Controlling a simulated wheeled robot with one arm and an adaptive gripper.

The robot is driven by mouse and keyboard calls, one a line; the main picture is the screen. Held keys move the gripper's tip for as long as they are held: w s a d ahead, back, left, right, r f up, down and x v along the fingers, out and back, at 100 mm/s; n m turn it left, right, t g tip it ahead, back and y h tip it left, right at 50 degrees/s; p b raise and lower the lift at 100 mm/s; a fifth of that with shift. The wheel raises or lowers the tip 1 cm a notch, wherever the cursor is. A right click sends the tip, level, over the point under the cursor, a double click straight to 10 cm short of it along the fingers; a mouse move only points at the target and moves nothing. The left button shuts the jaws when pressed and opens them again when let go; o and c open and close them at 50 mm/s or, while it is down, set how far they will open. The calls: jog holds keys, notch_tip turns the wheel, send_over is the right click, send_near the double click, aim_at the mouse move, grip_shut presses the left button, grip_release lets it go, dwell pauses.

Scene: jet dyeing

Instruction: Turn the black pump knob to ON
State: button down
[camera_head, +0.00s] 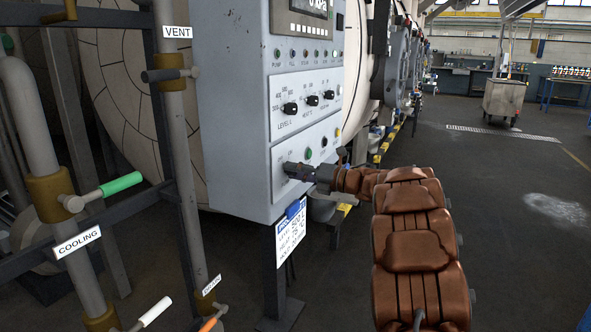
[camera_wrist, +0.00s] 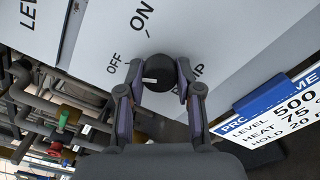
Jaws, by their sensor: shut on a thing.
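The black pump knob (camera_wrist: 160,70) sits on the pale grey panel in the wrist view, between the OFF and ON labels and the partly covered PUMP label. A short white mark shows on the knob's left side, on the OFF side rather than towards ON. My gripper (camera_wrist: 155,86) is shut on the knob, one finger on each side. In the head view my gripper (camera_head: 302,171) reaches the lower box of the control cabinet (camera_head: 235,130) from the right, and hides most of the knob there.
Three smaller black knobs (camera_head: 312,100) sit on the panel above, and a green button (camera_head: 309,155) is close by. A blue and white process card (camera_head: 291,233) hangs just below. Pipes with a green-handled valve (camera_head: 120,184) stand at left. Open floor lies at right.

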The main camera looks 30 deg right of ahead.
jog(key=m+p, duration=1.2)
jog(key=shift+r, duration=0.15)
dwell(0.3)
jog(key=c, duration=0.8)
grip_release()
jog(key=shift+o, duration=0.2)
jog(key=v, duration=1.2)
